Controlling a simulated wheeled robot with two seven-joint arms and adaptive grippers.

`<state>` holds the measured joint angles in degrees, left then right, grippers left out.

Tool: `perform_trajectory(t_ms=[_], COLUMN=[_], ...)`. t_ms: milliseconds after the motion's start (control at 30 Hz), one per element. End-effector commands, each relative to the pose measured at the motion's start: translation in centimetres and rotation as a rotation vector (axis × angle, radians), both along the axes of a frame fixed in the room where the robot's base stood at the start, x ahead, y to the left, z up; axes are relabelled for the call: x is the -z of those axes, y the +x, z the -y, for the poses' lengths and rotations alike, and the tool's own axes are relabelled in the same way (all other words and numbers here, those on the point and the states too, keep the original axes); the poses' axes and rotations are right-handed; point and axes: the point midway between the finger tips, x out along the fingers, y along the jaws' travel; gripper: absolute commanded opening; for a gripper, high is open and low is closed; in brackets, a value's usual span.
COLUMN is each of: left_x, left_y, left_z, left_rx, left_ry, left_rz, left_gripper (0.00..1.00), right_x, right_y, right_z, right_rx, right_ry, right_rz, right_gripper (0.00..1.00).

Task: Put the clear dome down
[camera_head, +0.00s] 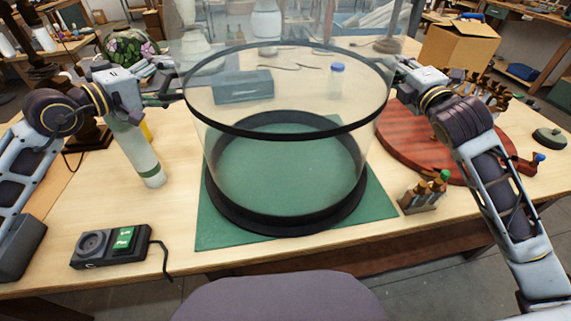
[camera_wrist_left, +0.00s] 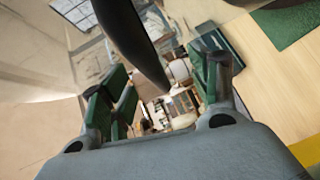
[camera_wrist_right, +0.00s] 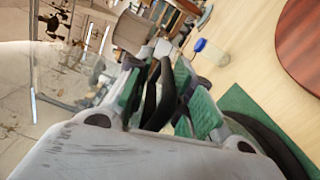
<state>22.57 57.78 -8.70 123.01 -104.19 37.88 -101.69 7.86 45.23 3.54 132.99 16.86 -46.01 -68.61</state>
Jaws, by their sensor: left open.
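The clear dome (camera_head: 285,165) is a wide see-through cylinder with a dark rim at its top, upright over the green mat (camera_head: 225,234). A thick black ring (camera_head: 285,222) at its foot lies on the mat. I cannot tell whether this ring is part of the dome. My left gripper (camera_head: 178,88) is at the left side of the top rim. In the left wrist view its green-padded fingers (camera_wrist_left: 163,90) are apart with the dark rim between them. My right gripper (camera_head: 393,68) is at the right side of the rim. Its fingers (camera_wrist_right: 158,90) flank the rim closely; contact is unclear.
A switch box (camera_head: 110,245) with a cord is at the front left. A white-and-green tube (camera_head: 140,155) stands left of the mat. A red round board (camera_head: 415,145) and small bottles (camera_head: 424,192) are at the right. A grey box (camera_head: 243,86) and blue-capped jar (camera_head: 337,75) show behind the dome.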

Motion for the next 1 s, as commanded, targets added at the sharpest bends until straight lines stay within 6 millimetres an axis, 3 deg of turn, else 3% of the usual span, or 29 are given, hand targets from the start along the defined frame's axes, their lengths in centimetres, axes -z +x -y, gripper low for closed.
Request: perform_trajectory(t_ms=[367,1000], left_x=[0.0,-0.4], left_y=[-0.3,-2.6], left_z=[-0.3,-2.2], left_rx=[-0.001,-0.001], left_ry=[-0.001,0.000], left_rz=[0.000,-0.003], left_gripper=[0.61,0.61], right_x=[0.8,0.5], right_y=[0.1,0.1], right_z=[-0.1,0.0], right_rx=[-0.001,0.000], right_ry=[0.003,0.001], right_rz=[-0.017,-0.011], right_gripper=[0.29,0.29])
